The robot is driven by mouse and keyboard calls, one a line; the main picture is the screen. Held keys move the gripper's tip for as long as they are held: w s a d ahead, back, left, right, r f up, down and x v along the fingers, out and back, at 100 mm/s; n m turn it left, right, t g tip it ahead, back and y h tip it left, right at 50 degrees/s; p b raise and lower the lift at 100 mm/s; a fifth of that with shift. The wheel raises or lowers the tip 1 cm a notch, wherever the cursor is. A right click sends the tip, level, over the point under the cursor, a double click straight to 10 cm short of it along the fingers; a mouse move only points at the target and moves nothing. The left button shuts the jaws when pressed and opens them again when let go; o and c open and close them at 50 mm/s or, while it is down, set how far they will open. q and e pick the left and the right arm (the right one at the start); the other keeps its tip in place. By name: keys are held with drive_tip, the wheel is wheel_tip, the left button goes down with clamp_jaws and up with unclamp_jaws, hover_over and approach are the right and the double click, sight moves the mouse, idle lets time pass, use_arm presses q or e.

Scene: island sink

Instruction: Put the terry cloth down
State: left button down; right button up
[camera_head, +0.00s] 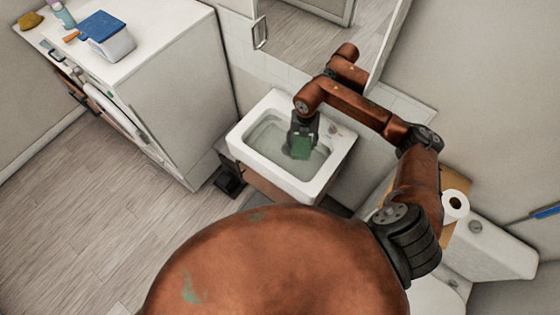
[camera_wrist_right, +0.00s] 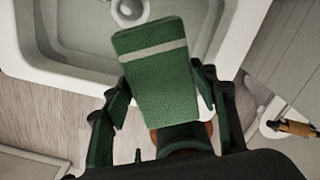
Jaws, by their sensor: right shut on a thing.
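The terry cloth (camera_head: 301,146) is green and folded flat. In the right wrist view the cloth (camera_wrist_right: 158,75) shows a pale stripe near its far end and covers the space between the fingers. My right gripper (camera_head: 303,132) is shut on the cloth and holds it over the sink basin. In the right wrist view my right gripper (camera_wrist_right: 162,98) has a finger on each side of the cloth. I cannot tell whether the cloth touches the basin. My left gripper is not in view.
The white sink (camera_head: 247,155) has a raised rim, and a drain (camera_wrist_right: 128,10) shows beyond the cloth. A white washing machine (camera_head: 165,85) stands at the left with a blue-topped box (camera_head: 108,42) on it. A toilet paper roll (camera_head: 455,205) is at the right. The wooden floor at left is clear.

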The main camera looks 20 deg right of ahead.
sight(299, 168)
drive_tip(key=shift+s+d+f+m, duration=0.1)
drive_tip(key=shift+d+f+m, duration=0.2)
drive_tip(key=shift+m, duration=0.4)
drive_tip(key=shift+f, duration=0.35)
wheel_tip(299, 168, down, 18)
drive_tip(key=b, duration=1.2)
drive_tip(key=shift+r+b, duration=0.2)
drive_tip(key=shift+b, duration=0.1)
drive_tip(key=shift+r, duration=0.15)
drive_tip(key=o, duration=0.7)
drive_tip(key=shift+f, duration=0.2)
drive_tip(key=o, duration=0.4)
drive_tip(key=shift+o, duration=0.2)
drive_tip(key=shift+r, duration=0.25)
wheel_tip(299, 168, up, 12)
drive_tip(key=shift+p, duration=0.35)
